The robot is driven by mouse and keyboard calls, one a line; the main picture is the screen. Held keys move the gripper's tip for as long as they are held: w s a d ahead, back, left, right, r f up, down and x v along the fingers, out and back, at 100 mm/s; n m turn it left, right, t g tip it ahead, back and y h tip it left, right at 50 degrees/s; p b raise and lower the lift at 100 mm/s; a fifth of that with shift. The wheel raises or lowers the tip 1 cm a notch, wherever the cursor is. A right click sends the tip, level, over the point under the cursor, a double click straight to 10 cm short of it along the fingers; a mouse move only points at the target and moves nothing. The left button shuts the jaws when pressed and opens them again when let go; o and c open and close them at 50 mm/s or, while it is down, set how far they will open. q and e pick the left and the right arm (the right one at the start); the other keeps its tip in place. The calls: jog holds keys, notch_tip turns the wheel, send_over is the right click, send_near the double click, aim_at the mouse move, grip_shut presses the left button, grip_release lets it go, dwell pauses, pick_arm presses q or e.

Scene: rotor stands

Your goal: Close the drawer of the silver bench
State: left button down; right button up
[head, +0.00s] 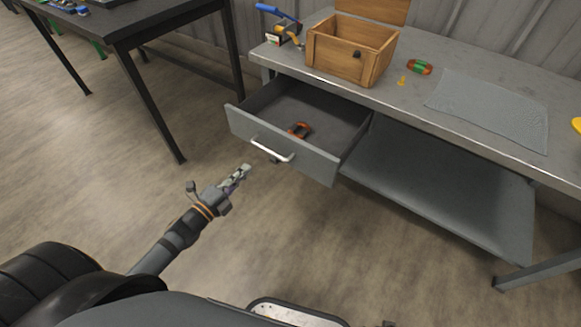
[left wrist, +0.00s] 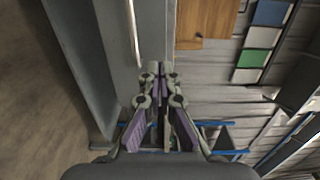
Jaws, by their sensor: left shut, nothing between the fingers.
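The silver bench (head: 385,93) stands at the right in the head view. Its grey drawer (head: 287,152) is pulled out, with a bright bar handle (head: 272,151) on its front. A small orange and black object (head: 299,130) lies inside the drawer. My left gripper (head: 246,168) is shut and empty, in front of the drawer and a little below and left of the handle in the picture. Its closed fingers also show in the left wrist view (left wrist: 157,68), with a grey panel beside them. I cannot tell whether they touch the drawer front. My right gripper is not in view.
A wooden box (head: 351,57), a green and orange item (head: 419,67) and a grey mat (head: 488,108) are on the bench top. A lower shelf (head: 440,185) is under it. A dark table (head: 150,22) stands at the left. The floor before the drawer is clear.

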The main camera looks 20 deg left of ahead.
pick_arm(q)
jog(key=p, duration=0.1)
send_near(279, 136)
jog(key=r, duration=0.1)
jog(key=x, duration=0.6)
jog(key=shift+d+f+p, duration=0.15)
jog(key=shift+f+p, duration=0.15)
jog(key=shift+f, duration=0.05)
jog(key=shift+w+d, duration=0.1)
jog(key=shift+w, duration=0.3)
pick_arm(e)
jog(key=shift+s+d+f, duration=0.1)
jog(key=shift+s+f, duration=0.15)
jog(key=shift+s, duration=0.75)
pick_arm(q)
jog(key=shift+w, duration=0.1)
